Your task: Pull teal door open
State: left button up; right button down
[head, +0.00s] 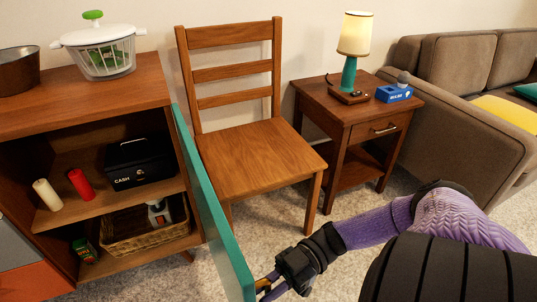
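The teal door (208,205) of the wooden hutch (110,100) stands swung open. It is seen nearly edge-on and reaches from the hutch's right side toward the front. My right gripper (267,288) is low at the door's near free end, on its right side. Its fingertips are very close to the door or touching it; I cannot tell which. Whether the fingers are shut on a handle is not clear, and no handle shows. My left gripper is not in view.
A wooden chair (255,150) stands close to the right of the door. The open hutch holds a black cash box (140,163), a red cylinder (81,184), a cream cylinder (47,194) and a wicker basket (150,236). A side table (345,115) and sofa (450,120) are farther right.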

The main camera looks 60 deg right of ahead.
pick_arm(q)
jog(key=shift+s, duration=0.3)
pick_arm(e)
jog(key=shift+s+f, duration=0.1)
jog(key=shift+f, duration=0.05)
jog(key=c, duration=0.7)
grip_release()
pick_arm(q)
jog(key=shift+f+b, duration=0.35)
jog(key=shift+b, duration=0.05)
pick_arm(e)
jog(key=v, duration=1)
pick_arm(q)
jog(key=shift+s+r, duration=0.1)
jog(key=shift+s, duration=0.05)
